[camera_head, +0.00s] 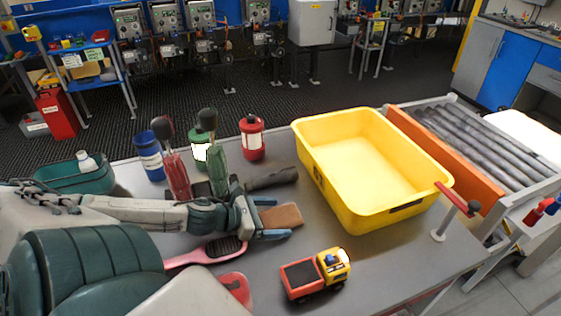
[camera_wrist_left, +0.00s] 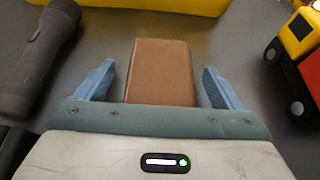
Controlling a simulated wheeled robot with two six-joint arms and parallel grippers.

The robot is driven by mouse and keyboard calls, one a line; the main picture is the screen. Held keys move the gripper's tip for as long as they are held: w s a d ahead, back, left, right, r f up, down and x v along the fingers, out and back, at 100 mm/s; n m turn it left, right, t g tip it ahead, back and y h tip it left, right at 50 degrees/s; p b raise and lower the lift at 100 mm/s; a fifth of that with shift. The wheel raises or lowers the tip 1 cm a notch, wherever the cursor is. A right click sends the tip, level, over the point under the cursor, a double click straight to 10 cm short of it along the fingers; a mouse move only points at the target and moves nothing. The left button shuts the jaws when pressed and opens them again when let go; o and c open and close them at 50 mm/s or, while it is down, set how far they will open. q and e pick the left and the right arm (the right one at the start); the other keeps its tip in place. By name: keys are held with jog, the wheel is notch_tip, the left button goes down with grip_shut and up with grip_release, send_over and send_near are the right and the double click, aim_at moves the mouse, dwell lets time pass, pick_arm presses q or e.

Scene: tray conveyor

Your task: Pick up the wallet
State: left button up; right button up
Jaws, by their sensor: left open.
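The brown wallet (camera_head: 283,215) lies flat on the grey table (camera_head: 349,269), left of the yellow bin. My left gripper (camera_head: 274,218) is open at the wallet, with one blue finger on each side of it. In the left wrist view the wallet (camera_wrist_left: 161,72) sits between the two blue fingers of my left gripper (camera_wrist_left: 160,85), with a gap on both sides. The wallet's near end is hidden by the gripper body. My right gripper is not in view.
A yellow bin (camera_head: 317,121) stands right of the wallet. A toy truck (camera_head: 316,274) is in front. A dark flashlight (camera_head: 272,178) lies close behind the wallet, with lanterns (camera_head: 252,138) farther back. A pink hairbrush (camera_head: 208,252) lies beside my left arm.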

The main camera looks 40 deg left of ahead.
pick_arm(q)
jog(key=shift+w+d+f, duration=0.15)
jog(key=shift+c, duration=0.2)
jog(key=c, duration=1)
jog(key=shift+c, duration=0.2)
